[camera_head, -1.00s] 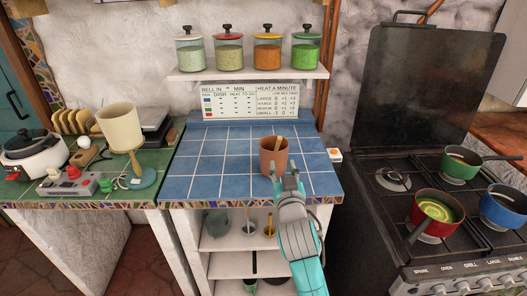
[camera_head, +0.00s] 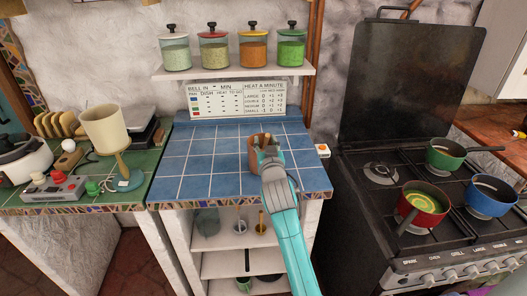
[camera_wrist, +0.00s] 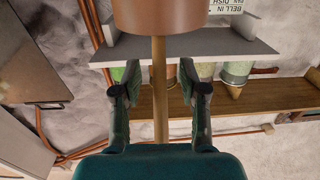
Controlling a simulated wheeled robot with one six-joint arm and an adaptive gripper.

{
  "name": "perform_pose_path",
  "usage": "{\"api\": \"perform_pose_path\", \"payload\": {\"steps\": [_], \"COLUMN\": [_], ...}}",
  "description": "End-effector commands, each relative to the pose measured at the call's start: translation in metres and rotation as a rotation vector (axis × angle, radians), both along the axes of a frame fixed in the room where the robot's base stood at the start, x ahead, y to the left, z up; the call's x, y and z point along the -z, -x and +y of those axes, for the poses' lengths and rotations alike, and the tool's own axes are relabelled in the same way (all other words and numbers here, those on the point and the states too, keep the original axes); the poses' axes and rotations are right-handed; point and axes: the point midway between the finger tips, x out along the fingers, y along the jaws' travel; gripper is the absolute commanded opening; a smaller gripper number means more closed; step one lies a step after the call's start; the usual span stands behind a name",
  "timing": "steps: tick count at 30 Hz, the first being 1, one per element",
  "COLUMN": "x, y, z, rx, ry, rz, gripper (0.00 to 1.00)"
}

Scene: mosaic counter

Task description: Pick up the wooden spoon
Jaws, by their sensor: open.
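A terracotta pot (camera_head: 254,154) stands on the blue tiled counter, partly hidden behind my gripper (camera_head: 269,152). In the wrist view the pot (camera_wrist: 160,14) is at the top edge, and the wooden spoon's (camera_wrist: 160,100) thin handle sticks out of it. The handle runs down the middle of that view, between the two fingers of my gripper (camera_wrist: 152,72). The fingers are open, with a gap on each side of the handle. In the head view the spoon is mostly hidden by the gripper and cannot be made out clearly.
The blue tiled counter (camera_head: 200,160) is clear around the pot. A shelf (camera_head: 235,73) with several glass jars hangs above. A stove (camera_head: 375,215) with several pans is at the right. A beige lamp (camera_head: 106,128) stands on the green counter at the left.

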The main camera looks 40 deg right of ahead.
Motion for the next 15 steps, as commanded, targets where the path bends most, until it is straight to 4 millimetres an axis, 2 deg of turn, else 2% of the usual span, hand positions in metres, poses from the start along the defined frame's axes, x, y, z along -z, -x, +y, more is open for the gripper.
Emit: {"api": "perform_pose_path", "payload": {"steps": [6, 11, 15], "x": [0.0002, 0.0003, 0.0003], "y": [-0.0003, -0.0003, -0.0003], "z": [-0.0002, -0.0002, -0.0002], "rx": [0.0, 0.0, 0.0], "ry": [0.0, 0.0, 0.0], "rz": [0.0, 0.0, 0.0], "gripper": [0.42, 0.03, 0.0]}}
